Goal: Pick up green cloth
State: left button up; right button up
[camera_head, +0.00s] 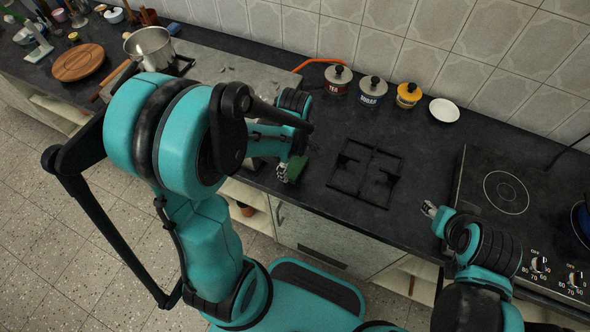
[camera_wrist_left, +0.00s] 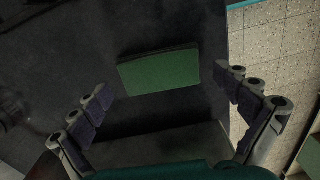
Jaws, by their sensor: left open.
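The green cloth (camera_head: 298,165) lies on the dark counter, partly hidden by my left gripper in the head view. In the left wrist view the cloth (camera_wrist_left: 158,71) is a folded green rectangle on the dark surface. My left gripper (camera_head: 284,170) is just beside or above it in the head view. In the left wrist view the open fingers of my left gripper (camera_wrist_left: 164,83) stand on either side of the cloth, apart from it and empty. My right gripper (camera_head: 430,208) is at the counter's front edge; its fingers are too small to read.
A black trivet (camera_head: 366,172) lies right of the cloth. Tea (camera_head: 338,79), sugar (camera_head: 371,91) and yellow (camera_head: 408,95) canisters and a white saucer (camera_head: 444,110) stand along the wall. A stove (camera_head: 505,192) is at right, a steel pot (camera_head: 150,45) at left.

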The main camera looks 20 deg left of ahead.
aim_at(295, 165)
pick_arm(q)
jog(key=shift+f, duration=0.75)
jog(key=shift+r, duration=0.1)
jog(key=shift+c, duration=0.9)
jog(key=c, duration=0.8)
pick_arm(e)
jog(key=shift+f, duration=0.3)
pick_arm(q)
jog(key=shift+r, duration=0.1)
notch_tip(295, 165, up, 4)
jog(key=shift+r+p, duration=0.1)
jog(key=shift+p, duration=1.15)
jog(key=d+r+p, duration=0.1)
jog(key=d+r, duration=0.1)
jog(key=d, duration=0.2)
jog(key=d+r+p, duration=0.1)
jog(key=d+r, duration=0.1)
jog(key=d, duration=0.1)
jog(key=s+d+r+p, duration=0.1)
jog(key=d+r, duration=0.1)
jog(key=d, duration=0.2)
jog(key=shift+d+r+p, duration=0.3)
jog(key=shift+d+r, duration=0.05)
pick_arm(e)
notch_tip(295, 165, up, 6)
jog(key=shift+r, duration=0.1)
